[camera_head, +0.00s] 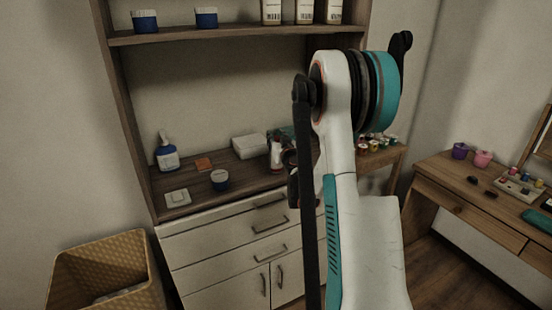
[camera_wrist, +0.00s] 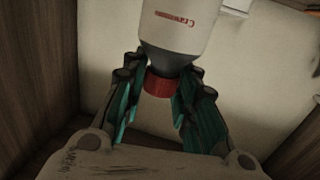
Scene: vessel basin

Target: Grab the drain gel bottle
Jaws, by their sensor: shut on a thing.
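A pale bottle with a grey shoulder and a red cap (camera_wrist: 172,35) is in the wrist view, with red lettering on its side; I take it to be the drain gel bottle. My gripper (camera_wrist: 162,72) is shut on it around the shoulder and cap, one teal-and-black finger on each side. The far end of the bottle is cut off by the picture's top edge. In the head view a small white bottle (camera_head: 276,156) shows at the counter just left of my arm, which hides most of my gripper; I cannot tell whether it touches the counter.
A blue-labelled pump bottle (camera_head: 167,155), a dark jar (camera_head: 220,180), a white box (camera_head: 250,146) and an orange sponge (camera_head: 204,164) stand on the counter. A shelf (camera_head: 235,35) with jars and bottles hangs above. A wicker basket (camera_head: 72,270) is at lower left.

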